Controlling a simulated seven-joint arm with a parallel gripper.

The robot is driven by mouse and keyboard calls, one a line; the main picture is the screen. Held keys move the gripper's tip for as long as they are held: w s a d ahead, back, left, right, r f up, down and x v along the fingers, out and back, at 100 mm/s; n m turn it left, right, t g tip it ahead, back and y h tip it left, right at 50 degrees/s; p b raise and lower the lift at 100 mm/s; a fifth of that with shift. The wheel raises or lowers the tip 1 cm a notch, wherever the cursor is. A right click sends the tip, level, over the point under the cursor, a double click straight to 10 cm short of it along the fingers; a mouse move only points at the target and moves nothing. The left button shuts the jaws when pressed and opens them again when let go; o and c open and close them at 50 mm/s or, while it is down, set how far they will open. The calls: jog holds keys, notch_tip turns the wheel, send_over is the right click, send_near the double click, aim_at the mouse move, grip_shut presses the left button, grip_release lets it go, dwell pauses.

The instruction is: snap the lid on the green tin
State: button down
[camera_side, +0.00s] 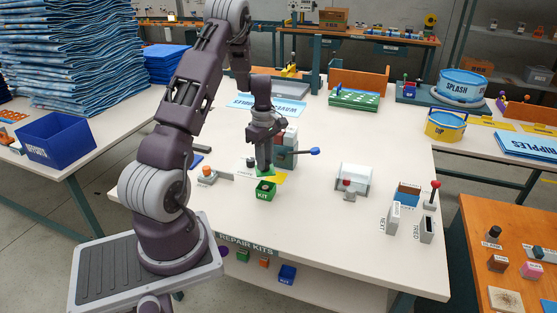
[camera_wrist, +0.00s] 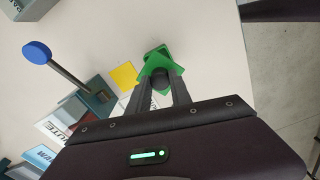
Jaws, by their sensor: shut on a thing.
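The small green tin (camera_side: 264,194), marked KIT, stands on the white bench near its front edge in the side view. Its top looks dark. My gripper (camera_side: 264,169) points down just above and behind the tin. It is shut on the green lid (camera_side: 266,173), which is mostly hidden by the fingers in the side view. In the wrist view the fingertips (camera_wrist: 161,80) close around a dark knob on the lid (camera_wrist: 158,61). Green shapes overlap there at different angles, so I cannot tell the exact gap between lid and tin.
A yellow square (camera_wrist: 123,76) lies beside the green parts. A clear-covered box (camera_side: 354,179) is to the right, and an orange-topped button (camera_side: 207,173) to the left. The bench front is clear.

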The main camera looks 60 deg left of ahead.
jog(key=shift+f, duration=2.85)
jog(key=shift+f, duration=0.15)
jog(key=c, duration=1.1)
grip_release()
jog(key=shift+o, duration=0.3)
jog(key=o, duration=0.4)
jog(key=shift+o, duration=0.2)
jog(key=shift+r, duration=3.55)
